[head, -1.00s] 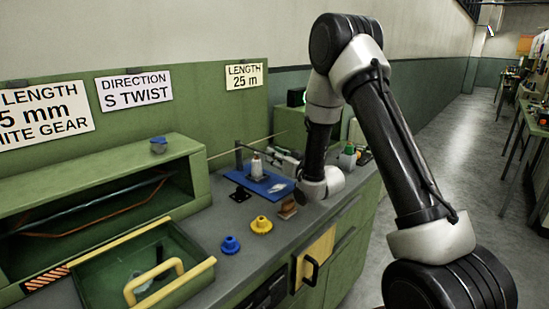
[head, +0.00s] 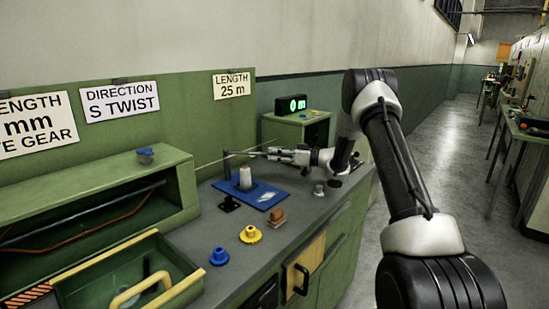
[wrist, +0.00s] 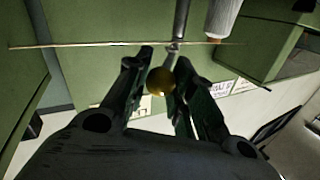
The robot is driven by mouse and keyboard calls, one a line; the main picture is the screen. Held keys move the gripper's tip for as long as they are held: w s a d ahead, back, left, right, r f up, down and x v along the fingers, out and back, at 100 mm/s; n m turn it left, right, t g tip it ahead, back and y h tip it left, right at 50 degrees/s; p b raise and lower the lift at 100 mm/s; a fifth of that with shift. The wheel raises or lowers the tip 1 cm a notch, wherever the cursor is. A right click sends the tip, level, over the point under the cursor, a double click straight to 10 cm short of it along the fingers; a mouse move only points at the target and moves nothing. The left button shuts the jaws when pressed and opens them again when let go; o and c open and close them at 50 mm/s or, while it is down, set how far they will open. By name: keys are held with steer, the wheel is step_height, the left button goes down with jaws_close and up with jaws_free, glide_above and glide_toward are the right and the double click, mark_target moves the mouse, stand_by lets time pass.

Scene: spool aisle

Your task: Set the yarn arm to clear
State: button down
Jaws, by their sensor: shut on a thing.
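The yarn arm is a thin metal rod (wrist: 181,22) with a brass ball knob (wrist: 160,80) in the wrist view. My gripper (wrist: 160,72) has its two dark fingers on either side of this knob and is shut on it. In the head view my gripper (head: 258,152) is level and points left, above and behind the white spool (head: 245,178). The spool stands on a blue plate (head: 268,196). A pale yarn line (wrist: 105,44) crosses behind the fingertips. In the head view the yarn arm is too small to make out at the fingers.
A green cabinet with a lit green display (head: 292,104) stands behind my wrist. Blue (head: 219,256) and yellow (head: 250,234) gears and a brown block (head: 277,217) lie on the bench front. A green tray (head: 190,278) is at lower left. The aisle at right is open.

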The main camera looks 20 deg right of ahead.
steer(key=shift+w+d+r, duration=0.1)
steer(key=shift+w, duration=0.1)
stand_by(0.3)
steer(key=c, duration=1.2)
jaws_free()
steer(key=v, duration=1.2)
steer(key=shift+w+d, duration=0.1)
steer(key=shift+c, duration=0.2)
